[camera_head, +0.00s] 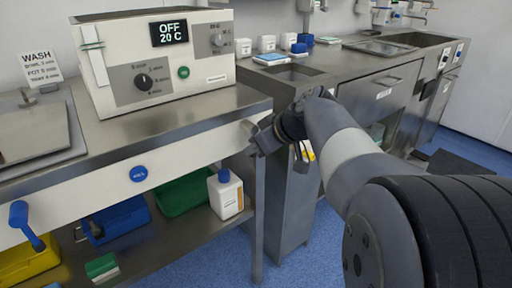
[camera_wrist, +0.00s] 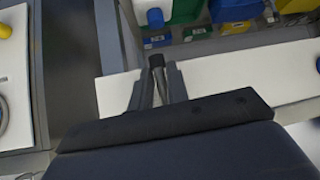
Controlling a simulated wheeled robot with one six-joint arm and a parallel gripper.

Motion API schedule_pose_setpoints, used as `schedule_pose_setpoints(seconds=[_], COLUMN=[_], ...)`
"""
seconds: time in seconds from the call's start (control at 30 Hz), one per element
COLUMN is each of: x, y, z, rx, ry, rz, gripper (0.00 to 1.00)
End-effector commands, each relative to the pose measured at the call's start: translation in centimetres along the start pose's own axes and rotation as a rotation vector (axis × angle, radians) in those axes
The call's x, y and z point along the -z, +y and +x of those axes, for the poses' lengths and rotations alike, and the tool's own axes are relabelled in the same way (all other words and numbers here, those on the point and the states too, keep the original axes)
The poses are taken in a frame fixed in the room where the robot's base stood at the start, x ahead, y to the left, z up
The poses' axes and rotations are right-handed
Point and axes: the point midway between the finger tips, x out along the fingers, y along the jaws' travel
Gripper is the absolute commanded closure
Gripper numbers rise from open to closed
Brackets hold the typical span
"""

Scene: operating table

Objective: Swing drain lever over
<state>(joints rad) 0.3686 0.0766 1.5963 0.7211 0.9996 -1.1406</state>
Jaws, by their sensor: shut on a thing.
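My gripper (camera_wrist: 156,82) is shut on a slim lever (camera_wrist: 157,60) with a dark tip and a grey stem, in front of the white front panel (camera_wrist: 225,78). In the head view my gripper (camera_head: 262,136) is at the right end of that panel, below the bench top. It hides most of the lever there. A separate blue handle (camera_head: 19,214) stands out from the panel at the far left, away from my gripper. No label shows which of them is the drain lever.
A white control box (camera_head: 155,62) reading OFF 20 C stands on the bench. A white bottle (camera_head: 226,194), a green bin (camera_head: 184,193) and a yellow bin (camera_head: 28,262) sit on the shelf below. A grey cabinet (camera_head: 285,205) stands right of the bench.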

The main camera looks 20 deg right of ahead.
Motion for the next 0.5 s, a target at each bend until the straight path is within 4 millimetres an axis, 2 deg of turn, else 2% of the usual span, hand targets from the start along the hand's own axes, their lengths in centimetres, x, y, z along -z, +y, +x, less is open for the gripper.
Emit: schedule_pose_setpoints(seconds=[0.2, 0.23, 0.5], x=[-0.09, -0.09, -0.06], y=[0.06, 0.06, 0.04], z=[0.02, 0.02, 0.01], rx=[-0.001, -0.001, 0.000], ry=[-0.003, -0.003, -0.001], rz=[-0.001, -0.001, 0.000], gripper=[1.00, 0.83, 0.62])
